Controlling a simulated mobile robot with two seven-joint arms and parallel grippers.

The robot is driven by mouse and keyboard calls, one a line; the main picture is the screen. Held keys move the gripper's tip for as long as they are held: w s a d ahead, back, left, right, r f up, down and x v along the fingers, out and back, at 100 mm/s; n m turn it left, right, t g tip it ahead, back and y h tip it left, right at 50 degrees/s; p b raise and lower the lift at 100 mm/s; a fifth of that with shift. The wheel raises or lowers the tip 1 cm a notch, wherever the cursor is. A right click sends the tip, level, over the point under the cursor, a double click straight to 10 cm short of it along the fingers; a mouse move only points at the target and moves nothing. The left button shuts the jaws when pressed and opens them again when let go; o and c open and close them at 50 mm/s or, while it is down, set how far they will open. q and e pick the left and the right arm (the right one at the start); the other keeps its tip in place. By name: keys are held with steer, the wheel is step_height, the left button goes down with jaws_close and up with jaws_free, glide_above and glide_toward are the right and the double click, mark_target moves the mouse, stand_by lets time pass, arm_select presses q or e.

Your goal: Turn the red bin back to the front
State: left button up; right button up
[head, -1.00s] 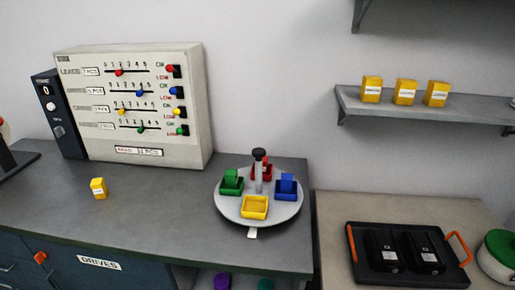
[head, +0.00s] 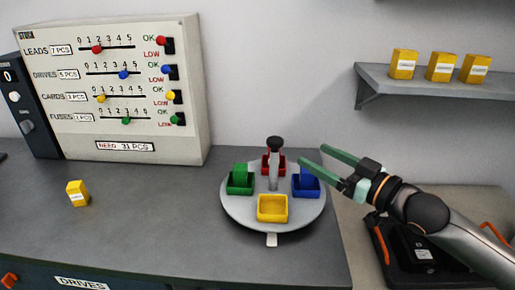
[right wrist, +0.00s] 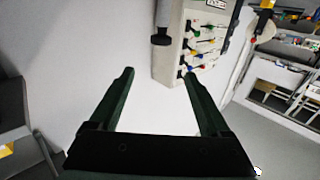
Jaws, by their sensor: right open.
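A round grey turntable (head: 236,212) stands on the bench with a central post topped by a black knob (head: 275,143). The red bin (head: 266,165) is at its back, partly hidden behind the post. The yellow bin (head: 272,208) is at the front, above a small pale tab (head: 271,240). In the right wrist view a black knob (right wrist: 162,39) shows beyond the fingers. My left gripper is out of view.
A panel with coloured sliders (head: 120,90) stands at the back left. A yellow box (head: 77,194) sits on the bench (head: 150,220). A wall shelf (head: 440,82) holds yellow boxes.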

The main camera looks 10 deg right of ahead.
mark_target(281, 143)
arm_select(q)
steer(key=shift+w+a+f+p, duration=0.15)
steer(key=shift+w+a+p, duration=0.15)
steer(key=shift+p, duration=0.25)
arm_select(e)
steer(key=x, duration=0.4)
steer(key=f+x, duration=0.1)
steer(key=x, duration=0.4)
steer(key=f+x, duration=0.1)
steer(key=x, duration=0.3)
steer(key=shift+w+a, duration=0.15)
steer(key=shift+w, duration=0.15)
steer(key=shift+r, duration=0.1)
steer(key=shift+c, duration=0.2)
jaws_close()
